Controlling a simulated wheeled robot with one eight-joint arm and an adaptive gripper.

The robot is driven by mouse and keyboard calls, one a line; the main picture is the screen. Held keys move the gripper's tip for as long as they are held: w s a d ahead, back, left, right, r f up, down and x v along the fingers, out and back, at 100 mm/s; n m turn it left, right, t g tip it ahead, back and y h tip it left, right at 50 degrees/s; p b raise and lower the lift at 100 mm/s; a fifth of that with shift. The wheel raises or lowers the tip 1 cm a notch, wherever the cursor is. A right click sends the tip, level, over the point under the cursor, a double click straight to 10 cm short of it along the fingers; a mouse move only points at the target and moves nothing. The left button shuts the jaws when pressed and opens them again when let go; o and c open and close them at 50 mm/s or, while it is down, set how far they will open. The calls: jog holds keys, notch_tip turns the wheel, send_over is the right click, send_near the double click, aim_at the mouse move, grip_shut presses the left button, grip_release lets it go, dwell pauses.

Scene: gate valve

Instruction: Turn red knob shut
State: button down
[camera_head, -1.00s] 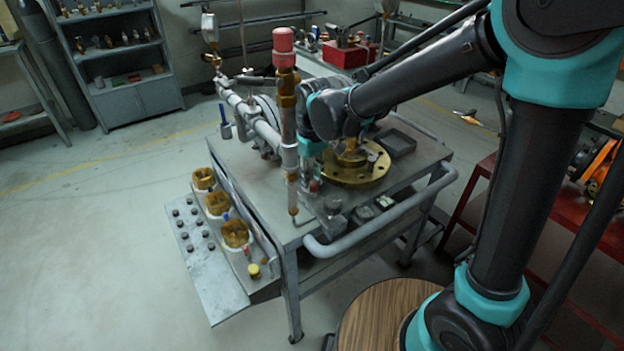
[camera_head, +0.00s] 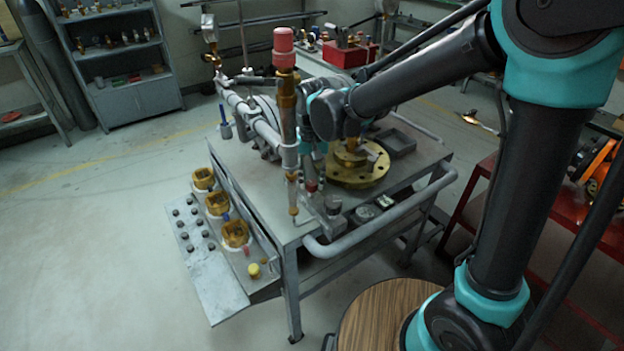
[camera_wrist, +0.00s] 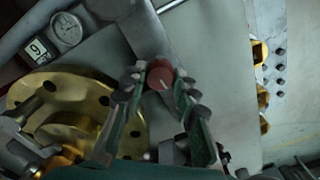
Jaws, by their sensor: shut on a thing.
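The red knob (camera_wrist: 160,76) is round, with a pale line on its face, and sits between my fingertips in the wrist view. My gripper (camera_wrist: 160,85) is shut on it, one fingertip on each side. In the head view the red knob (camera_head: 311,186) shows as a small red spot near the table's front edge, just right of the upright brass-and-grey pipe. My gripper points down there and its fingers are mostly hidden.
The tall pipe with a red cap (camera_head: 284,40) stands close on the left. A gauge (camera_wrist: 67,29) and a small display (camera_wrist: 38,50) are beside the flange.

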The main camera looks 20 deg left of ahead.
aim_at(312, 182)
jog(key=shift+m, duration=0.6)
jog(key=c, duration=1.2)
grip_release()
jog(key=shift+o, duration=0.2)
jog(key=shift+r, duration=0.1)
notch_tip(312, 182, up, 12)
